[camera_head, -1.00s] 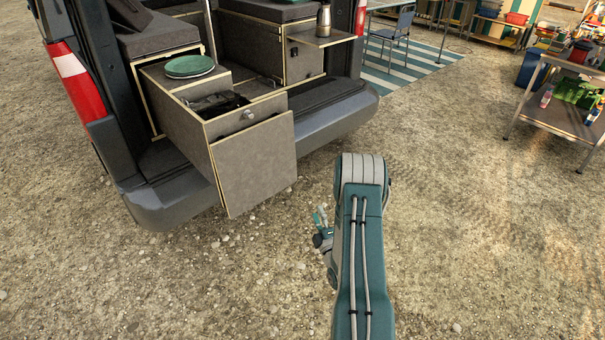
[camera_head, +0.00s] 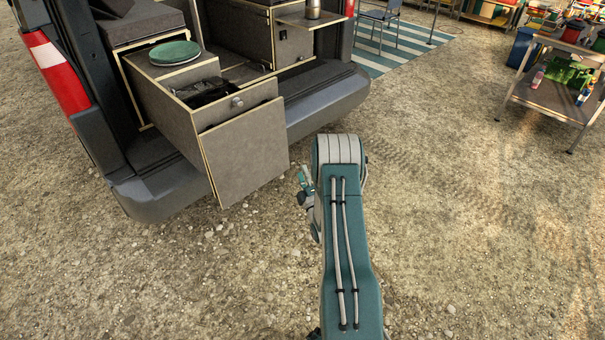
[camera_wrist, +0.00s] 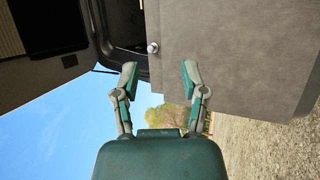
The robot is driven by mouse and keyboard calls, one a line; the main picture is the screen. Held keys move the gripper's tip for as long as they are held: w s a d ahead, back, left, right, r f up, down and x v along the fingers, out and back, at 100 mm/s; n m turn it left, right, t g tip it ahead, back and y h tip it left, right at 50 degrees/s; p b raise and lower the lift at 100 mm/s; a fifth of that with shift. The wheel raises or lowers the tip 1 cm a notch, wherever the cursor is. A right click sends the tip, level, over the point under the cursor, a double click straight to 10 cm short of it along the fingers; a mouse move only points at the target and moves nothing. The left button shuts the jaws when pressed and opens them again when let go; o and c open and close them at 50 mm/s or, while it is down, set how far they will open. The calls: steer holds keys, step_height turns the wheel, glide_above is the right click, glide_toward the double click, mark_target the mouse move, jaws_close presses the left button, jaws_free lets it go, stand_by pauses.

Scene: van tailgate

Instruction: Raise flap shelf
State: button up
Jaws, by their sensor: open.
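The flap shelf (camera_head: 245,155) is a flat grey panel with a pale edge. It hangs down at the front of the pulled-out drawer (camera_head: 160,105) at the van's rear. A round metal knob (camera_head: 237,101) sits just above its upper edge. In the wrist view the flap (camera_wrist: 240,50) fills the upper right, with the knob (camera_wrist: 152,47) at its left edge. My gripper (camera_wrist: 159,77) is open and empty, its fingers apart below the knob in that picture. In the head view my gripper (camera_head: 304,180) is to the right of the flap, partly hidden by my arm, and apart from it.
A green round plate (camera_head: 174,52) lies on the drawer unit. The van bumper (camera_head: 325,98) runs beside and below the drawer. A small side shelf (camera_head: 300,20) holds a metal flask. A metal rack (camera_head: 545,100) stands at the right. The gravel between is clear.

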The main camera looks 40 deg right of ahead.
steer(key=shift+w+a+r, duration=0.1)
steer(key=shift+w+a, duration=0.05)
steer(key=shift+a, duration=0.05)
jaws_close()
steer(key=shift+d, duration=0.1)
steer(key=c, duration=0.8)
jaws_free()
steer(key=o, duration=0.8)
steer(key=v, duration=0.7)
steer(key=shift+s, duration=0.25)
